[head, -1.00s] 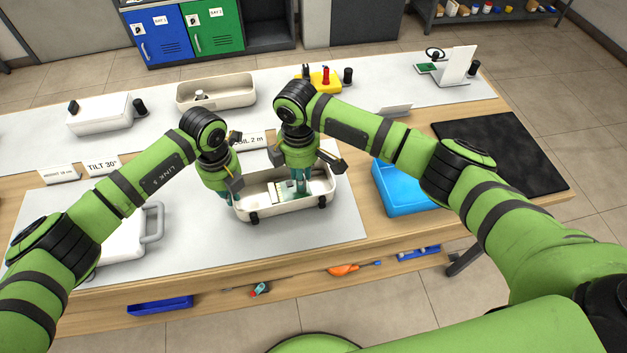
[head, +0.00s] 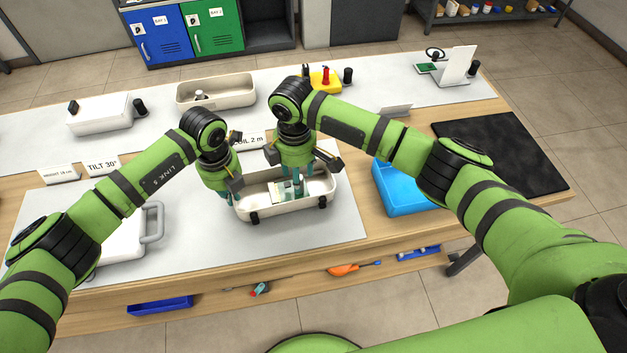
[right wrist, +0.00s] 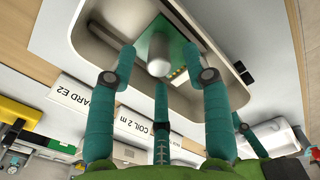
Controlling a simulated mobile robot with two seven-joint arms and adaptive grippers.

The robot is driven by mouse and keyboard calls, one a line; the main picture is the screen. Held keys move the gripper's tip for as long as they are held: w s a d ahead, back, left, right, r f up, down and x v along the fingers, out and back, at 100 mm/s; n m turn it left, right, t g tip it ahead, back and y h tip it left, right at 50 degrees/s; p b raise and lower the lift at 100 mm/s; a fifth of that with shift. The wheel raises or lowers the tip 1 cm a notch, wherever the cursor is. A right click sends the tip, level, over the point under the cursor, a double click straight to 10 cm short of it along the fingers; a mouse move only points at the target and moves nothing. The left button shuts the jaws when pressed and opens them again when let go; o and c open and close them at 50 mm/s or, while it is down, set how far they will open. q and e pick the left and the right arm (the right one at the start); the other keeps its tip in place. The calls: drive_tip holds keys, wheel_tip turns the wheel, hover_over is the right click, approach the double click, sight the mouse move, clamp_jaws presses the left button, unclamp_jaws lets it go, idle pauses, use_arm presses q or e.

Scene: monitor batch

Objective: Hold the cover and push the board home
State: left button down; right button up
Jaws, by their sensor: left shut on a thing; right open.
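The cover (head: 275,212) is a cream open shell, hollow side up, on the grey mat. My left gripper (head: 232,197) is shut on its left end wall. The board (head: 282,196) lies inside the cover, partly hidden by my right fingers in the head view. In the right wrist view the board (right wrist: 160,35) is green with a pale rounded part on it. My right gripper (head: 293,188) is open over the board, with teal fingers spread on either side of it. I cannot tell whether they touch it, or how fully the board is seated.
A blue box (head: 402,190) stands right of the cover, near a black mat (head: 505,150). A white case with a handle (head: 125,235) is at the left. Another cream shell (head: 215,90) and a yellow holder (head: 325,80) stand behind. The mat in front is clear.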

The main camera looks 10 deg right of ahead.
wheel_tip(320, 180, up, 11)
drive_tip(key=shift+r, duration=0.15)
idle(0.5)
use_arm(q)
drive_tip(key=c, duration=1.3)
unclamp_jaws()
wheel_tip(320, 180, up, 12)
